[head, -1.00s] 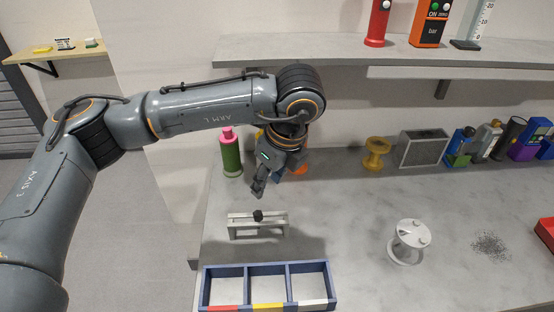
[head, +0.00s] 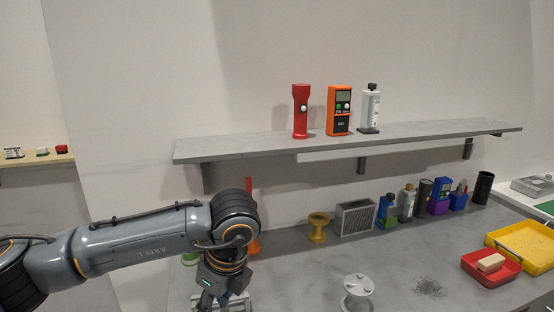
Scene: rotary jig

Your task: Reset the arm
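My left arm comes in from the left, and its grey gripper (head: 207,298) points down at the bottom edge of the head view. Its fingertips are small and partly cut off, so I cannot tell whether they are open or shut. I see nothing clearly held in it. The gripper is over the grey worktop, in front of a pale bracket stand (head: 238,302) that it partly hides. A white rotary jig (head: 358,289) with a round top stands to the right, apart from the gripper. My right gripper is not in view.
A wall shelf (head: 420,133) carries a red torch (head: 300,112), an orange meter (head: 339,110) and a bottle (head: 370,108). A yellow spool (head: 318,228), a grey filter box (head: 355,218) and several containers line the back. A red tray (head: 490,272) and yellow tray (head: 530,240) stand right.

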